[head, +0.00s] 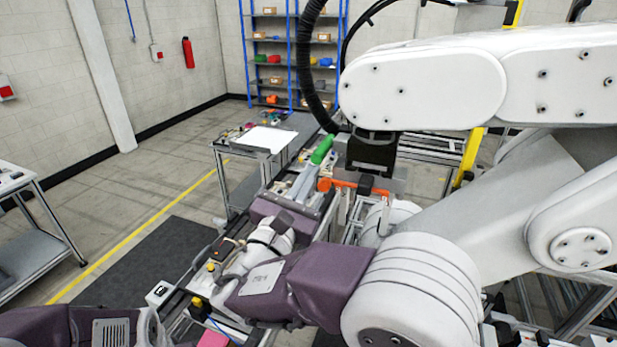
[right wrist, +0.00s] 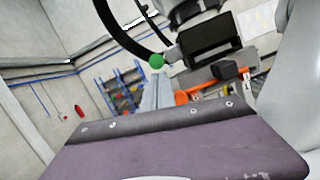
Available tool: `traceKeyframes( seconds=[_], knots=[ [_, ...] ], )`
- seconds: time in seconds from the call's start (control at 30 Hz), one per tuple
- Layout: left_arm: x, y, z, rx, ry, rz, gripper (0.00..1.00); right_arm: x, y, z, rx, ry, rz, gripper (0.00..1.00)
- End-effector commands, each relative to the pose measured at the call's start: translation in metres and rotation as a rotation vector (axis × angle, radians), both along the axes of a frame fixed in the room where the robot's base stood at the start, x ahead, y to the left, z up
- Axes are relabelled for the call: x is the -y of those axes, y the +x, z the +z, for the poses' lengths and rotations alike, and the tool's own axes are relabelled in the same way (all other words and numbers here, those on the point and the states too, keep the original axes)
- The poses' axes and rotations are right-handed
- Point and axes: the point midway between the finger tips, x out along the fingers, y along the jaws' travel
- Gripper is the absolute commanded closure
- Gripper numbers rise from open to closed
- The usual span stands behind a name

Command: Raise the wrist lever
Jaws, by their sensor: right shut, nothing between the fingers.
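The wrist lever's green handle (head: 322,149) slants up to the right, beside the black wrist block (head: 372,153) of a large white robot arm. In the right wrist view the green handle (right wrist: 156,61) appears nearly end-on, as a round knob. My right gripper (head: 311,171) has its grey fingers shut and empty, pointing up toward the handle's lower end. In the right wrist view its fingers (right wrist: 156,80) stand together just below the green knob. I cannot tell whether they touch it. My left gripper is not in view.
An orange bar (head: 347,186) lies just right of the fingers, under the wrist block. The white arm (head: 425,88) overhangs the right side. A small bench (head: 262,140) stands behind, and a blue shelf rack (head: 292,60) is farther back. Floor at left is open.

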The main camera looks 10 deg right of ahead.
Motion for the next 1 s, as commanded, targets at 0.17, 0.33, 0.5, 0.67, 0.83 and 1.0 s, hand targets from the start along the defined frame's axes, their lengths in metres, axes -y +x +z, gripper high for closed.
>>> traceKeyframes(
  seconds=[0.17,0.33,0.5,0.67,0.83,1.0],
  knots=[
    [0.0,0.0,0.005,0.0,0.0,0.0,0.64,0.0,-0.001,0.004,-0.011,0.009,0.0,1.0],
    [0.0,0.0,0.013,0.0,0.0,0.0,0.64,-0.001,-0.001,0.008,-0.044,0.031,0.001,1.0],
    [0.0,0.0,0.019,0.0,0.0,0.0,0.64,-0.001,-0.002,0.012,-0.065,0.049,0.0,1.0],
    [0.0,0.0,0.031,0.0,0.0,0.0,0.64,-0.002,-0.003,0.02,-0.109,0.076,0.0,1.0],
    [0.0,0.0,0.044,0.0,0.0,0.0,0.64,-0.003,-0.004,0.032,-0.107,0.074,0.0,1.0],
    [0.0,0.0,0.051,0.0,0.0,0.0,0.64,-0.002,-0.004,0.047,-0.106,0.075,-0.001,1.0]
  ],
)
